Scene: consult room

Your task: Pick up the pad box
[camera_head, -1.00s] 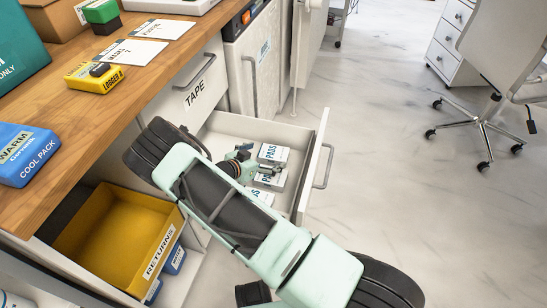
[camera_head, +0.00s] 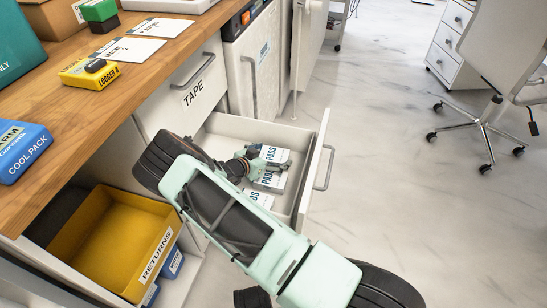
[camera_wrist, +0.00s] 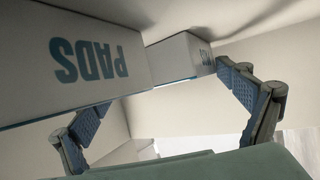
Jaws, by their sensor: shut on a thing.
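Several white pad boxes with blue PADS lettering lie in the open drawer (camera_head: 225,124). One pad box (camera_head: 274,154) is at my gripper (camera_head: 274,164) in the head view; my fingers partly cover the boxes. In the wrist view, a large PADS box face (camera_wrist: 75,62) fills the upper left, with a second box end (camera_wrist: 182,57) beside it. My two blue-padded fingers (camera_wrist: 165,105) stand apart at either side of the boxes. My gripper is shut on a pad box; which of the boxes is hard to tell.
The drawer front (camera_head: 316,170) with its handle stands out to the right. The wooden counter (camera_head: 150,75) overhangs at the left, with a yellow logger (camera_head: 90,74) and a blue cool pack (camera_head: 22,150). A yellow RETURNS bin (camera_head: 110,240) sits below.

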